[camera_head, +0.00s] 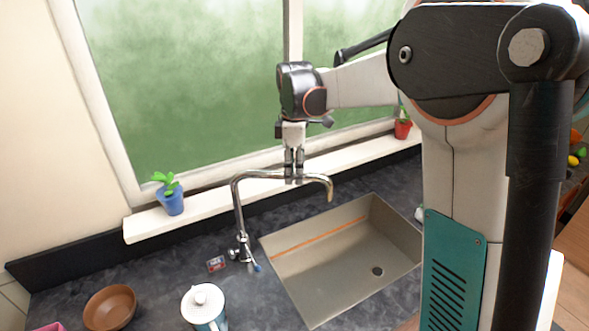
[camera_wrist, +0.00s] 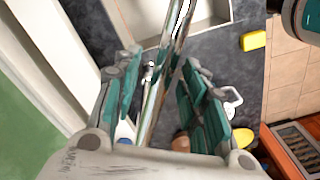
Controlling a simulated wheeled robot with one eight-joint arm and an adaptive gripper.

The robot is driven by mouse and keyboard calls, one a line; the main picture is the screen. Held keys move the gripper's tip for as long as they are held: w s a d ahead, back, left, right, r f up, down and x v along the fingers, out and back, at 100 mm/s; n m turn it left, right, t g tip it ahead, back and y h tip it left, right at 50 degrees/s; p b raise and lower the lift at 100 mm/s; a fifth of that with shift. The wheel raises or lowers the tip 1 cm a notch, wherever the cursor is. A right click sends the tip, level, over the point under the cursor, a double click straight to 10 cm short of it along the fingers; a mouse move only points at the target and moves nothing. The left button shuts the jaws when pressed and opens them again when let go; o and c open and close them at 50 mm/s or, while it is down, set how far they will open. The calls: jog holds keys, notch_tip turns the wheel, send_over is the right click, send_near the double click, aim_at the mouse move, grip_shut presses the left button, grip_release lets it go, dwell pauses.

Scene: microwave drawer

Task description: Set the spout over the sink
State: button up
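The chrome faucet spout (camera_head: 262,174) rises from its base left of the sink, bends and runs to the right, and its downturned tip (camera_head: 329,190) shows near the sink's back rim. The grey sink (camera_head: 345,265) is empty, with a drain at its lower right. My gripper (camera_head: 294,170) points down at the middle of the horizontal spout. In the wrist view the spout (camera_wrist: 160,88) passes between my teal-padded fingers (camera_wrist: 160,80), which are apart with a gap beside it. Contact with either finger cannot be told.
A white windowsill (camera_head: 225,205) with a blue plant pot (camera_head: 170,203) and a red pot (camera_head: 402,129) lies behind the spout. A brown bowl (camera_head: 110,308) and a white-lidded jug (camera_head: 203,305) stand at the front left. A yellow sponge (camera_wrist: 253,40) lies on the counter.

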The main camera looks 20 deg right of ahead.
notch_tip(320, 180, up, 12)
dwell(0.5)
jog(key=shift+f, duration=0.1)
jog(key=s+f+m+t+b, duration=0.3)
jog(key=s+f+m+b, duration=0.3)
jog(key=s+f+b, duration=0.4)
jog(key=s+a+f+m+t+b, duration=0.1)
jog(key=s+f+m+t+b, duration=0.3)
jog(key=s+f, duration=1.3)
notch_tip(320, 180, down, 3)
jog(key=m+b, duration=0.3)
jog(key=b, duration=0.3)
jog(key=shift+s+a+m, duration=0.15)
jog(key=shift+a+m, duration=0.1)
jog(key=shift+m, duration=0.05)
jog(key=shift+r, duration=0.1)
